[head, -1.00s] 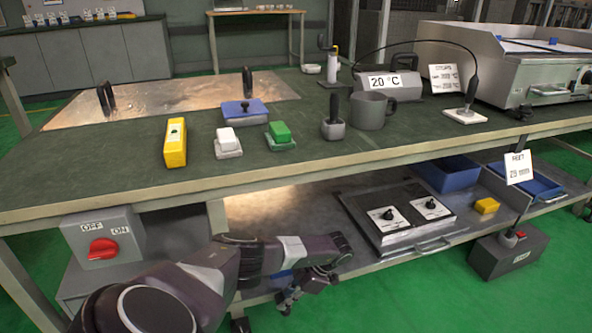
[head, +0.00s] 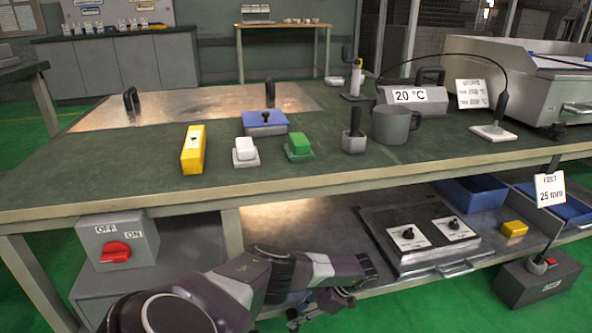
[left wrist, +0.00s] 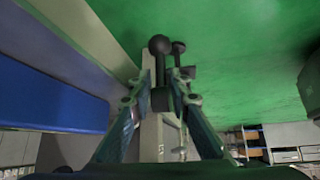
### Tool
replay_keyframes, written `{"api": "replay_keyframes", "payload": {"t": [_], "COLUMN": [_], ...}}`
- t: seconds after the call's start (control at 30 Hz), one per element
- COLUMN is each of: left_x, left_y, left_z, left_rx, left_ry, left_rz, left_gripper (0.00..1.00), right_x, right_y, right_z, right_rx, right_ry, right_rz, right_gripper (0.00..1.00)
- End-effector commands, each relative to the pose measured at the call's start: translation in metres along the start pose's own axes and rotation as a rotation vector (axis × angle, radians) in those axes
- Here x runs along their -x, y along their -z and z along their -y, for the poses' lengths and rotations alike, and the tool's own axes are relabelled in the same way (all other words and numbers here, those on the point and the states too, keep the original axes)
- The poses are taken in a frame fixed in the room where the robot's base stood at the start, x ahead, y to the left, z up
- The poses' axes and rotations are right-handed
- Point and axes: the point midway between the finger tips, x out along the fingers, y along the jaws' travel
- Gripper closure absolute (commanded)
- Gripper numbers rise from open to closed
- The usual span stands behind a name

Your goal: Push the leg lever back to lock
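In the left wrist view, a black ball-ended lever (left wrist: 159,46) stands by a pale leg or post, with its stem in line with the gap between my fingers. A second, similar dark knob (left wrist: 178,47) shows just to its right. My left gripper (left wrist: 162,76) has its fingers apart, one on each side of the lever stem; contact is not clear. In the head view my left gripper (head: 305,318) is low in front of the bench's lower shelf, partly cut by the bottom edge. The lever is not distinguishable there. My right gripper is out of view.
The bench top (head: 330,185) stands above my left arm, with its lower shelf (head: 320,225) behind it. An OFF/ON switch box (head: 118,242) is at left. A dark box with a lever (head: 538,278) stands at right. A blue bin wall (left wrist: 50,70) is left of the fingers.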

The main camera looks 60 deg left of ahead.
Motion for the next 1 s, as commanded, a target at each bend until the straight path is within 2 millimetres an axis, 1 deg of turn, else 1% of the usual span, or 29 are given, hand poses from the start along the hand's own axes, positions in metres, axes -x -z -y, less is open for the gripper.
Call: {"api": "replay_keyframes", "payload": {"t": [0.23,0.33,0.47,0.6,0.73,0.9,1.0], "left_x": [0.002,0.009,0.031,0.062,0.089,0.111,0.118], "left_y": [0.0,-0.001,-0.001,-0.001,-0.001,-0.001,0.0], "left_z": [0.001,0.001,0.0,0.0,0.0,0.0,0.0], "left_rx": [-0.001,-0.001,-0.001,-0.002,-0.001,0.0,0.0], "left_ry": [0.002,0.001,0.0,-0.001,0.0,0.0,0.001], "left_rz": [0.001,0.002,0.004,0.004,0.004,0.001,0.0], "left_gripper": [0.83,0.83,0.83,0.83,0.83,0.83,0.83], "right_x": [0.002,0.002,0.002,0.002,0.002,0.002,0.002], "right_y": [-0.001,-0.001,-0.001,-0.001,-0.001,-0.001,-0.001], "right_z": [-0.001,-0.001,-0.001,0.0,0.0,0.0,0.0], "right_rx": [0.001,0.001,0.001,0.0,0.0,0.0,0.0], "right_ry": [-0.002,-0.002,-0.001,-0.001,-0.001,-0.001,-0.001], "right_rz": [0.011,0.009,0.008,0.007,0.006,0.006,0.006], "right_gripper": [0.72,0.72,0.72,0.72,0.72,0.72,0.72]}}
